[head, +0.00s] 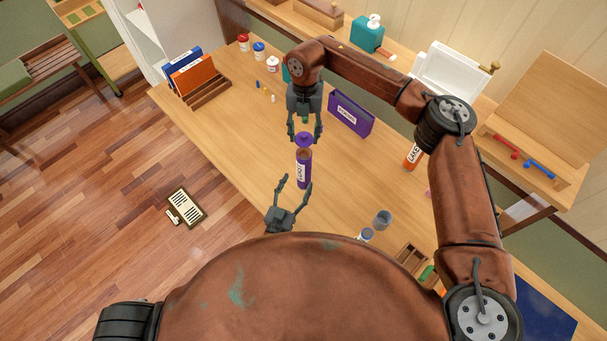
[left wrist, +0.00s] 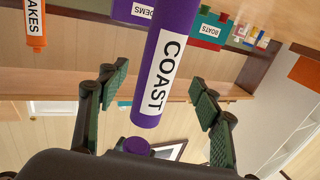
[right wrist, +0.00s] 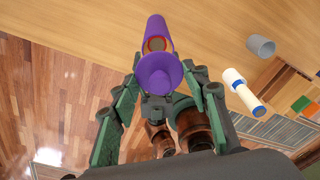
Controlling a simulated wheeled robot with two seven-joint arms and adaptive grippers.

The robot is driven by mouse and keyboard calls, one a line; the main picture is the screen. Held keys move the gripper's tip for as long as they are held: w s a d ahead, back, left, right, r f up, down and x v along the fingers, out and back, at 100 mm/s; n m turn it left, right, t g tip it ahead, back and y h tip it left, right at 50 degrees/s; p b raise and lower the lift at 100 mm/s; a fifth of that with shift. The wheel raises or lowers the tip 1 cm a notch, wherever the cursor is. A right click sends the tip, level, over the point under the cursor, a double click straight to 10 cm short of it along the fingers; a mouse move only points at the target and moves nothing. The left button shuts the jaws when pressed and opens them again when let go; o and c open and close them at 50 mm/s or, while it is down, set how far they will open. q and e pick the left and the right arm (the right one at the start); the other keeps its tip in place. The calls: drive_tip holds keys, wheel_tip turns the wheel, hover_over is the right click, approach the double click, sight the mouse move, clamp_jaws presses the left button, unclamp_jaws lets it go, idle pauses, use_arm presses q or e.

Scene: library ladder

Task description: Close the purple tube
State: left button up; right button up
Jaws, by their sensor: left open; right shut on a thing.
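The purple tube (head: 303,174), labelled COAST, appears upright above the desk. Its open mouth (right wrist: 156,44) faces my right gripper, with an orange ring visible inside. My right gripper (head: 304,135) is shut on the purple cap (head: 304,140), just above the mouth. In the left wrist view, the cap (left wrist: 137,146) shows a small gap from the tube's end (left wrist: 147,121). In the right wrist view, the cap (right wrist: 160,74) overlaps the near edge of the mouth. My left gripper (head: 295,182) is open, its fingers on either side of the tube in its wrist view; contact cannot be told.
A purple POEMS bin (head: 350,114) stands right of the tube. An orange tube (head: 412,156), a grey cup (head: 381,220) and a white-and-blue tube (right wrist: 243,91) are farther right. Small bottles (head: 258,51) and a book rack (head: 205,92) stand at the back left.

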sight(301, 175)
use_arm(q)
drive_tip(key=x, duration=0.7)
drive_tip(key=shift+w+d, duration=0.1)
drive_tip(key=shift+w, duration=0.2)
drive_tip(key=shift+c, duration=0.4)
clamp_jaws()
